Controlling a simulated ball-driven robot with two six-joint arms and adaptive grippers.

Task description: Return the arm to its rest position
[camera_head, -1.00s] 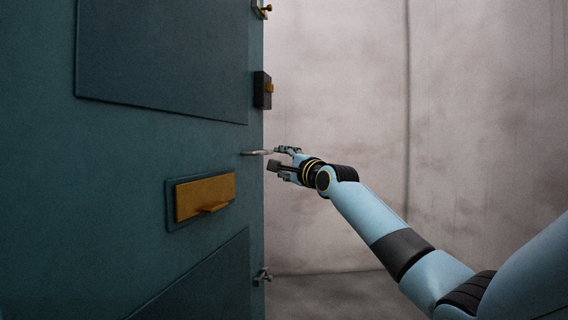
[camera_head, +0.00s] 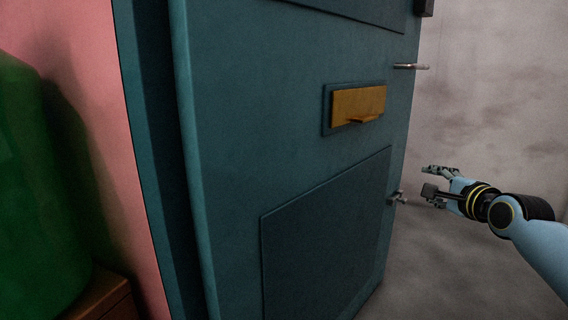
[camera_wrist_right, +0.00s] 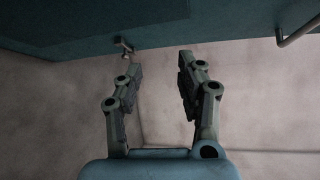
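My right arm comes in from the right in the head view. Its gripper (camera_head: 432,184) is open and empty, to the right of the teal door (camera_head: 235,150) and below the silver door handle (camera_head: 411,67). A small metal latch (camera_head: 396,198) on the door's edge is just left of the fingertips in the picture; a gap shows between them. In the right wrist view the two fingers (camera_wrist_right: 158,80) stand apart with nothing between them. The door's underside or edge (camera_wrist_right: 190,30) and the small latch (camera_wrist_right: 124,45) show beyond them. My left gripper is not in view.
The door carries a brass letter plate (camera_head: 357,104). A pink wall (camera_head: 95,60) and a large green object (camera_head: 35,190) on a wooden surface (camera_head: 105,300) stand at the left. A grey wall (camera_head: 500,90) and open floor (camera_head: 430,270) lie to the right.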

